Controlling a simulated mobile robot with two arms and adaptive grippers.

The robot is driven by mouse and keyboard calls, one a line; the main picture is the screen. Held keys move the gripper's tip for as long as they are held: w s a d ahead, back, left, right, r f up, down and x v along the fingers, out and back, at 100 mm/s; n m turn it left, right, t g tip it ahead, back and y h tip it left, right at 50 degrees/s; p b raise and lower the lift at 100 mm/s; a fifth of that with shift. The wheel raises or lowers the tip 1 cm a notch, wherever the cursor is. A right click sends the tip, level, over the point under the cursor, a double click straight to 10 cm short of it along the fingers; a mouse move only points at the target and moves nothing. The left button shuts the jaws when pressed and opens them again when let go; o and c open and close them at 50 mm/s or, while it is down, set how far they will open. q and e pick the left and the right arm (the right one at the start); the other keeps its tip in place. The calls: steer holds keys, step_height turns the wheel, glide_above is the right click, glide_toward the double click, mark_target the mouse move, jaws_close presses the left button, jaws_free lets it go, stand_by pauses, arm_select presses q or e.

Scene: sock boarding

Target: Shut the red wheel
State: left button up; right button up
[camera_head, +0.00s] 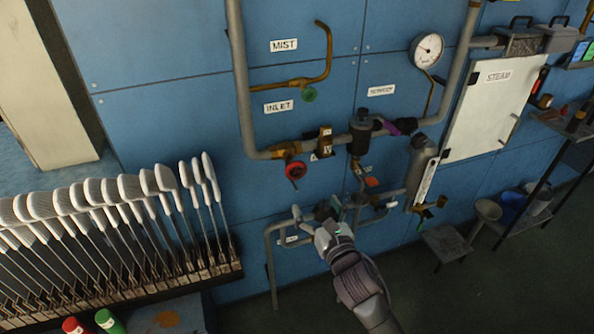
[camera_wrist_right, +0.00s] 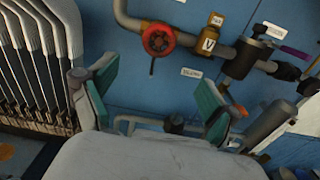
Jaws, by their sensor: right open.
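The red wheel (camera_head: 296,170) is a small round handwheel on the grey pipe of the blue wall, below the INLET label. In the right wrist view the red wheel (camera_wrist_right: 158,39) shows near the top, with a dark hub. My right gripper (camera_head: 318,213) is below the wheel and a little to its right in the head view. In the right wrist view my right gripper (camera_wrist_right: 155,100) is open, its green-padded fingers apart with nothing between them. It does not touch the wheel. My left gripper is not in view.
A brass valve body (camera_head: 325,140) sits right of the wheel on the pipe (camera_head: 243,80). A green knob (camera_head: 309,94) is above. Lower pipework (camera_head: 270,250) runs near my right gripper. A rack of white sock boards (camera_head: 130,187) stands at left.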

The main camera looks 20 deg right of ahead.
mark_target(297, 174)
steer(key=w, duration=0.4)
steer(key=w+p, duration=0.1)
steer(key=w, duration=0.8)
steer(key=shift+w+a+p, duration=0.2)
steer(key=shift+a+p, duration=0.1)
steer(key=shift+a, duration=0.05)
steer(key=c, duration=1.2)
